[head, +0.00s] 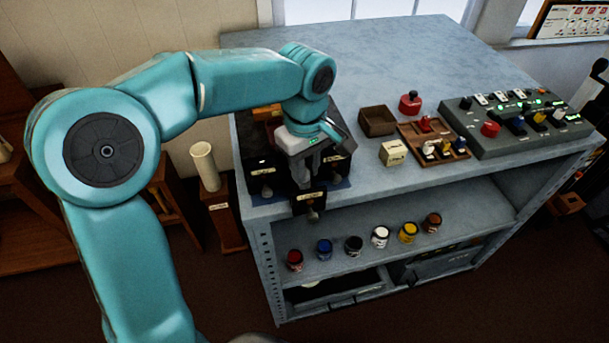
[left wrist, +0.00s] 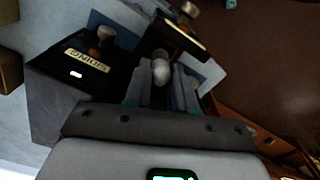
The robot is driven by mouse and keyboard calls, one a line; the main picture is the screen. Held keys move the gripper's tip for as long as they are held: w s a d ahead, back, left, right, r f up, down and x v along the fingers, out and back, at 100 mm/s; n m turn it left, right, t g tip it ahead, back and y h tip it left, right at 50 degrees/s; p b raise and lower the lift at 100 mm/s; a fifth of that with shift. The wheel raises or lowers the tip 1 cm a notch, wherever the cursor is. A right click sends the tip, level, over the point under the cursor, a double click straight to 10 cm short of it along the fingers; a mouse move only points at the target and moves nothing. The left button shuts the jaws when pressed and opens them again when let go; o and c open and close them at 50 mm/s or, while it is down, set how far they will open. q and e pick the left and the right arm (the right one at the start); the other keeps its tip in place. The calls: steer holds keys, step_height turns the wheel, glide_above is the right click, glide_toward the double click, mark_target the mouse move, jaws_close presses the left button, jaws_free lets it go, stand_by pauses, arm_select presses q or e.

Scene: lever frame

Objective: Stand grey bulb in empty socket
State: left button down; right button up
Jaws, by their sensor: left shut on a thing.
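My left gripper (head: 303,178) points down among black labelled boxes at the left front of the bench. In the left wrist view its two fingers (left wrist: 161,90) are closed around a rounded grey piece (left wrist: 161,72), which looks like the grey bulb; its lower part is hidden. In the head view the fingers hide it. A wooden tray (head: 462,155) to the right holds several small coloured pieces. I cannot make out an empty socket in either view. My right gripper is not in view.
Black labelled boxes with knobs stand close around the gripper, one (head: 262,172) left and one (head: 309,201) in front. Right are an open brown box (head: 378,120), a cream block (head: 393,152), a red-topped piece (head: 410,103) and a grey control panel (head: 500,140). The bench's back is clear.

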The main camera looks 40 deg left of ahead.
arm_select(q)
steer(key=shift+d+f, duration=0.1)
steer(key=shift+f, duration=1.3)
steer(key=c, duration=0.9)
jaws_free()
steer(key=shift+c, duration=0.2)
